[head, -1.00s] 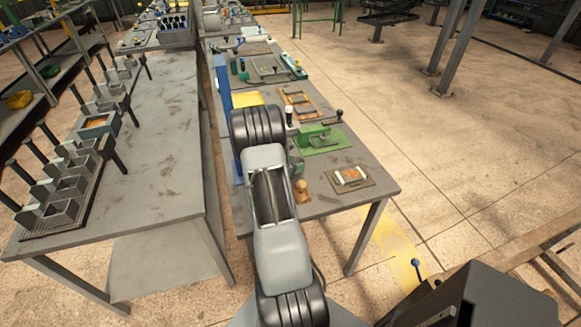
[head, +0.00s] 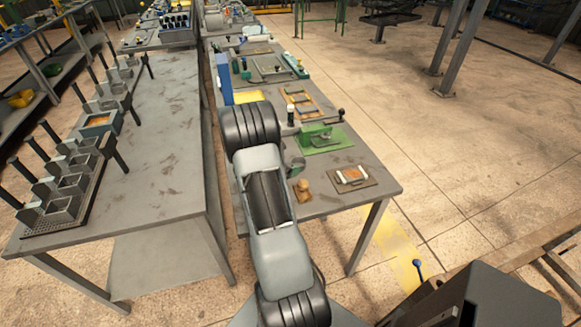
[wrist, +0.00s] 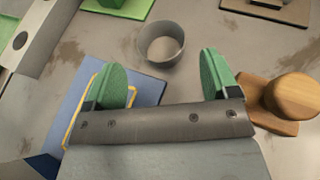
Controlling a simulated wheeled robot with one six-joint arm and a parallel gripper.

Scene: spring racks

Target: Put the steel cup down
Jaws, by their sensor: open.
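The steel cup (wrist: 161,44) is a short grey round cup in the wrist view. It stands upright on the grey table, its open top toward the camera. My gripper (wrist: 161,70) has green-padded fingers spread wide apart. The cup lies just beyond the fingertips, roughly centred between them, with a visible gap and no contact. Nothing is held between the fingers. In the head view my arm largely hides the gripper, and I cannot clearly make out the cup there.
A wooden knob on a block (wrist: 292,97) is close by the right finger. A blue plate with a yellow outline (wrist: 143,88) lies under the left finger. A green fixture (head: 322,139) and a small framed board (head: 353,178) sit on the worktable (head: 377,157). Spring racks (head: 62,190) stand on the left bench.

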